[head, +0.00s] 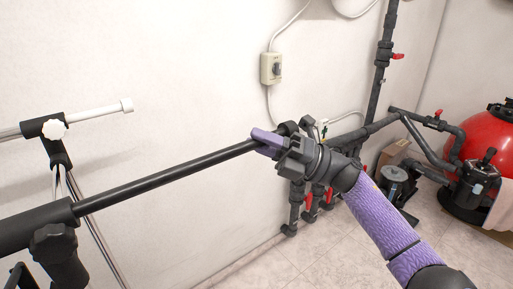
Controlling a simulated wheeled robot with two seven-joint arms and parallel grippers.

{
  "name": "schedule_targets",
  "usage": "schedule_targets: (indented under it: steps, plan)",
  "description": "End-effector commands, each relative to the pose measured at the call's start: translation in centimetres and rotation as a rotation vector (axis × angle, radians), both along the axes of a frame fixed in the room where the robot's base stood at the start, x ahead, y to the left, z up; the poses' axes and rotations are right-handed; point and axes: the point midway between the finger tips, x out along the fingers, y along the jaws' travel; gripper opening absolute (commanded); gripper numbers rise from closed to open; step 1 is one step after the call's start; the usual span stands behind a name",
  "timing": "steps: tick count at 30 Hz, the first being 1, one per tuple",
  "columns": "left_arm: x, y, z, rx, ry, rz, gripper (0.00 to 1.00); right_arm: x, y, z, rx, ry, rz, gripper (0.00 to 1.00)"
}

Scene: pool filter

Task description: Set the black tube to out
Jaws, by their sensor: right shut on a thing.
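The black tube (165,178) runs from the lower left up to the middle of the head view. Its thin rod comes out of a thicker black sleeve (32,228) at the left, and a long length of rod shows. My right gripper (275,142) is shut on the black tube near its far right end, with a purple finger against it. The gripper partly hides that end. My left gripper is not in view.
A stand with a white-knobbed clamp (54,129) holds a white pole (95,112) at left. A wall switch box (271,68), grey pipes with red valves (309,197), a pump (395,182) and a red filter tank (485,145) lie beyond. Tiled floor is clear below.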

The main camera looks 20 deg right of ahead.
Motion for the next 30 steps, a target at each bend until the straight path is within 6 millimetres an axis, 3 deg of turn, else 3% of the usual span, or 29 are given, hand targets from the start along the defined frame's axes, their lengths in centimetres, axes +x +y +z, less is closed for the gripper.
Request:
schedule_targets:
  steps: [13, 14, 18, 19, 26, 30]
  plan:
    - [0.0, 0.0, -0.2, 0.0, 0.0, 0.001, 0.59, 0.1, -0.2, -0.1, -0.003, 0.003, -0.001, 0.0]
    - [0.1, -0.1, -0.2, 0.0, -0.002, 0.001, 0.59, 0.1, -0.2, -0.1, -0.003, 0.003, -0.001, 0.29]
    - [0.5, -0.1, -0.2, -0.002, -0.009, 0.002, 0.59, 0.1, -0.2, -0.1, -0.003, 0.002, 0.0, 0.59]
    - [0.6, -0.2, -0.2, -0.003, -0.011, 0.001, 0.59, 0.1, -0.2, -0.1, -0.003, 0.002, 0.0, 0.63]
    - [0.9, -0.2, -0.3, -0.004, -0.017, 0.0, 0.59, 0.1, -0.2, 0.0, -0.001, 0.0, 0.0, 0.63]
    - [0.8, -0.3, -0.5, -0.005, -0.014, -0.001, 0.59, -0.3, -1.6, -0.8, -0.003, 0.004, -0.003, 0.63]
